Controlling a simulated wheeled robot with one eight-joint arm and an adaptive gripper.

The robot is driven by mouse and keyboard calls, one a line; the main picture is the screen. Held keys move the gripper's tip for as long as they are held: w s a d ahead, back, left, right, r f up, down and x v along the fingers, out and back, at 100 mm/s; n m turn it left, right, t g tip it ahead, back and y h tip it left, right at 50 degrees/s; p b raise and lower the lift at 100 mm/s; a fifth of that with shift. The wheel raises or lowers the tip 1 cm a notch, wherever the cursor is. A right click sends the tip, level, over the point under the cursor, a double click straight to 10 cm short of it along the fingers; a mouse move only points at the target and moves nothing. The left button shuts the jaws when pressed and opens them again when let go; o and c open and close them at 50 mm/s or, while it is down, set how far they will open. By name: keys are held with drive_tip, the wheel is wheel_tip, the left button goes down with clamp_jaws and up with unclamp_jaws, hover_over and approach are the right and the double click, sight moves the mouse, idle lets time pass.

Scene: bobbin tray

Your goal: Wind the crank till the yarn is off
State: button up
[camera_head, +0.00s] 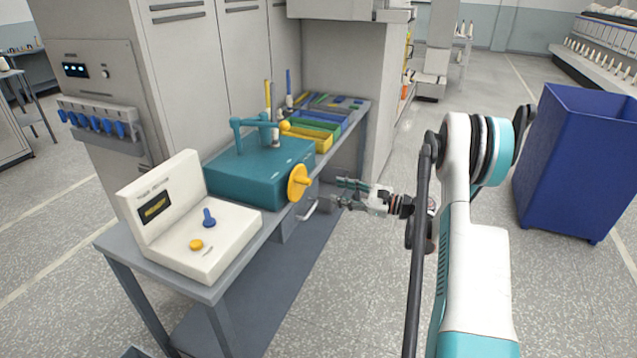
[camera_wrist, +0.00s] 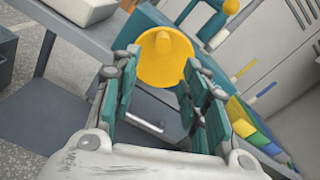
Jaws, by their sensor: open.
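The crank (camera_head: 299,182) is a yellow disc with a knob, on the right side of a teal winder box (camera_head: 262,172). A teal arm with a yellow end stands on top of the box, beside upright bobbins (camera_head: 272,118). My gripper (camera_head: 340,193) is open and empty, to the right of the crank and apart from it. In the wrist view the crank (camera_wrist: 164,58) shows beyond my open fingers (camera_wrist: 160,88), between their tips. Whether yarn is on the bobbins is too small to tell.
A white control box (camera_head: 190,235) with a blue lever and yellow button stands at the near end of the grey bench (camera_head: 225,280). Yellow, green and blue trays (camera_head: 310,135) lie at the far end. A blue bin (camera_head: 575,165) stands at the right.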

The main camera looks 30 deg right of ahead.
drive_tip(key=r+m+p, duration=0.1)
drive_tip(key=m, duration=0.2)
drive_tip(key=b, duration=0.3)
approach(295, 178)
drive_tip(key=shift+m, duration=0.4)
drive_tip(key=x, duration=0.7)
drive_tip(key=shift+w+d+f, duration=0.2)
drive_tip(key=shift+d+f, duration=0.15)
drive_tip(key=shift+f, duration=0.05)
clamp_jaws()
